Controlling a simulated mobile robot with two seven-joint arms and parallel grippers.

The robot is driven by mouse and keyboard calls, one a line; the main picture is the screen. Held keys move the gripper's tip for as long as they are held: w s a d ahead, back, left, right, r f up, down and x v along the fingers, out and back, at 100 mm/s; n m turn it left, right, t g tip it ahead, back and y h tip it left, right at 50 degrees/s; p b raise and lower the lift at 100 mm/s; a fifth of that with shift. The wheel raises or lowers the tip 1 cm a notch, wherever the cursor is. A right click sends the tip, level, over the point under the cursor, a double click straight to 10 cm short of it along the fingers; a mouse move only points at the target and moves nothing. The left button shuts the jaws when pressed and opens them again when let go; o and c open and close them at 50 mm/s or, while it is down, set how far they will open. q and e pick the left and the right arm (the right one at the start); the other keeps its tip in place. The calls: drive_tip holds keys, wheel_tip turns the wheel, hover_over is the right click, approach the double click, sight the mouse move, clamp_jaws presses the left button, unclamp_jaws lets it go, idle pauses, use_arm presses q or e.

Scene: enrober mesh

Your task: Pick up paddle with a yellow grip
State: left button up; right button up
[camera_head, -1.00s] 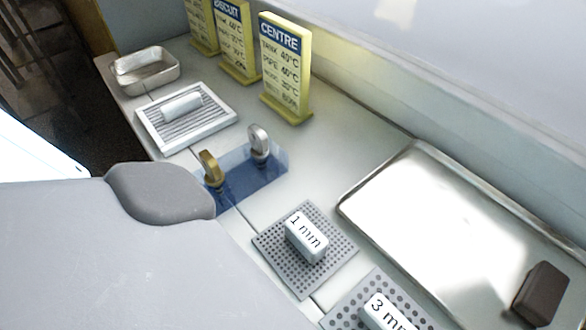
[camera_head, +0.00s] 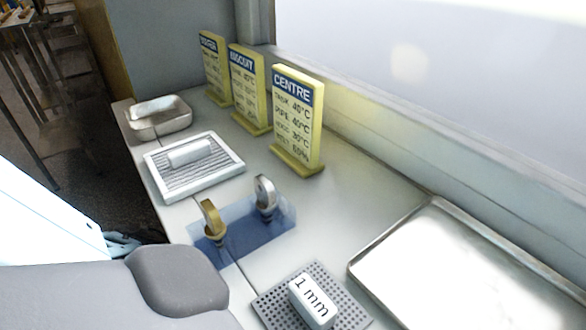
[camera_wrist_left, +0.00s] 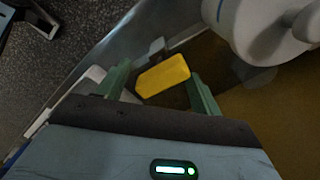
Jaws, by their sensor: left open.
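In the left wrist view, a yellow grip (camera_wrist_left: 163,75) lies just ahead of my left gripper (camera_wrist_left: 157,72), whose green fingers stand apart on either side of it. The gripper is open, and I cannot tell whether either finger touches the grip. No yellow-gripped paddle shows in the head view. My right gripper is not in view.
On the bench are a blue stand (camera_head: 245,238) with gold and silver rings, a ribbed white tray (camera_head: 160,188), a metal tin (camera_head: 178,122), yellow signs (camera_head: 312,170), a "1 mm" block (camera_head: 314,302) on a mesh plate (camera_head: 270,303), and a large metal tray (camera_head: 362,262).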

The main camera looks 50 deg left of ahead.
use_arm(q)
wheel_tip(320, 180, down, 4)
drive_tip(key=shift+a+f+b, duration=0.15)
drive_tip(key=shift+f+b, duration=0.1)
drive_tip(key=shift+b, duration=0.75)
drive_tip(key=c, duration=1.3)
drive_tip(key=shift+c, duration=0.4)
